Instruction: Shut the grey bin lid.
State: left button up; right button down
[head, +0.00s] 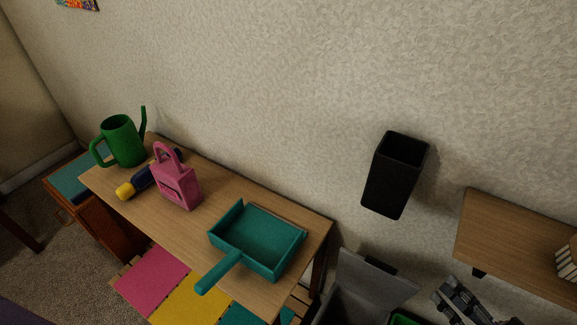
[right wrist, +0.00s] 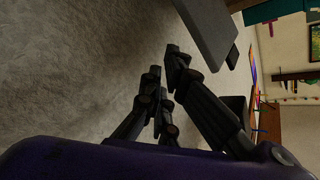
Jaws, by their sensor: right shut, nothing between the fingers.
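The grey bin lid (head: 372,285) stands raised, tilted up near the wall at the bottom of the head view. The bin under it is mostly cut off by the frame edge. My right gripper (head: 450,292) is to the right of the lid, apart from it in the picture. In the right wrist view my right gripper (right wrist: 165,68) is shut and empty. A grey slab (right wrist: 207,28), which looks like the lid, is just beyond its fingertips; I cannot tell whether they touch. My left gripper is not in view.
A wooden table (head: 150,222) on the left holds a green watering can (head: 122,142), a pink lantern-like thing (head: 178,186) and a teal dustpan (head: 258,240). A black holder (head: 395,175) hangs on the wall above the lid. A wooden shelf (head: 515,240) juts out at right, near my right arm.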

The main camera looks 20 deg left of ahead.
notch_tip(320, 180, up, 4)
jog(key=s+m+g+y, duration=0.2)
jog(key=s+m+y, duration=0.1)
jog(key=m+y, duration=0.15)
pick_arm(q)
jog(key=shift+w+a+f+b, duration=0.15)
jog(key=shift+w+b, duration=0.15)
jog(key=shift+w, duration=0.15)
pick_arm(e)
jog(key=w+a+m, duration=0.1)
jog(key=w+a, duration=0.4)
jog(key=a, duration=0.4)
jog(key=shift+a+r, duration=0.2)
jog(key=shift+r, duration=0.25)
jog(key=shift+s, duration=0.1)
